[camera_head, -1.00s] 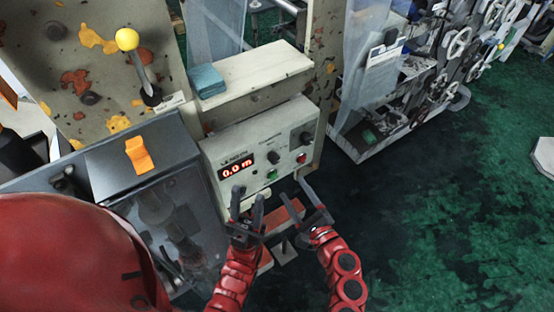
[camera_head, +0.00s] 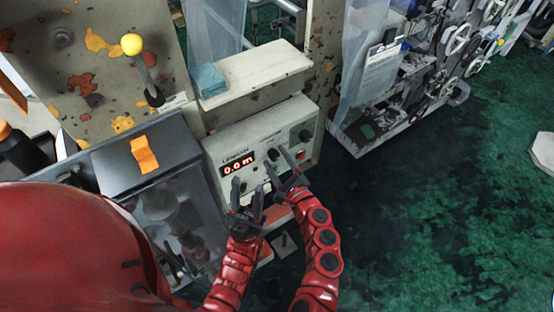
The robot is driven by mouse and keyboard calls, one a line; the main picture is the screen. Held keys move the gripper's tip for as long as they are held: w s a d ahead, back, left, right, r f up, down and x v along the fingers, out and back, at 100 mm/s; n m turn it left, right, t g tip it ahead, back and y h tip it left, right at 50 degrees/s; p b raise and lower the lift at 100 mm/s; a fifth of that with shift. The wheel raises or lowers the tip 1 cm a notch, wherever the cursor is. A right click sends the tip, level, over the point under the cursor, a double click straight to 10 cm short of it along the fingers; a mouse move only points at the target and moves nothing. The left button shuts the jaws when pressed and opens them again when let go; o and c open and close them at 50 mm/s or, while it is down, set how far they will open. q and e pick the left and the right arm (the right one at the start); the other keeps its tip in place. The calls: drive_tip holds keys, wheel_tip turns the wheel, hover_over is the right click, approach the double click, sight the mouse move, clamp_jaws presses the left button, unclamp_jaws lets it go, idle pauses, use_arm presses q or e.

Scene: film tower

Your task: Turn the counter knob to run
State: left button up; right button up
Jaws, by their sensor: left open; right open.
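The counter (camera_head: 226,158) is a pale box with a red display reading about 0.0 m. A dark knob (camera_head: 273,154) sits in the middle of its face and another dark knob (camera_head: 305,135) at its upper right. Their labels are too small to read, so I cannot tell their settings. My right gripper (camera_head: 280,168) is open, its fingers in front of the face just below the middle knob; contact cannot be told. It hides the green button area. My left gripper (camera_head: 248,194) is open and empty at the lower left of the face.
A red button (camera_head: 300,155) is right of my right gripper. A shelf (camera_head: 262,72) with a blue cloth (camera_head: 208,80) is above the counter.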

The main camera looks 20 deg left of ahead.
clamp_jaws()
drive_tip(key=shift+f+n+b, duration=0.2)
drive_tip(key=shift+n+b, duration=0.2)
drive_tip(key=shift+b, duration=0.45)
drive_tip(key=n+b, duration=0.5)
drive_tip(key=b, duration=0.3)
drive_tip(key=n+y+b, duration=0.1)
drive_tip(key=n+b, duration=0.5)
drive_tip(key=b, duration=0.1)
drive_tip(key=n+y+b, duration=0.1)
drive_tip(key=n+b, duration=0.5)
drive_tip(key=b, duration=0.2)
drive_tip(key=shift+w+d+f+g+b, duration=0.1)
drive_tip(key=shift+w+f+g+b, duration=0.05)
drive_tip(key=shift+f+g+b, duration=0.2)
drive_tip(key=shift+r+n+b, duration=0.25)
drive_tip(key=shift+n+b, duration=0.55)
drive_tip(key=shift+b, duration=0.05)
unclamp_jaws()
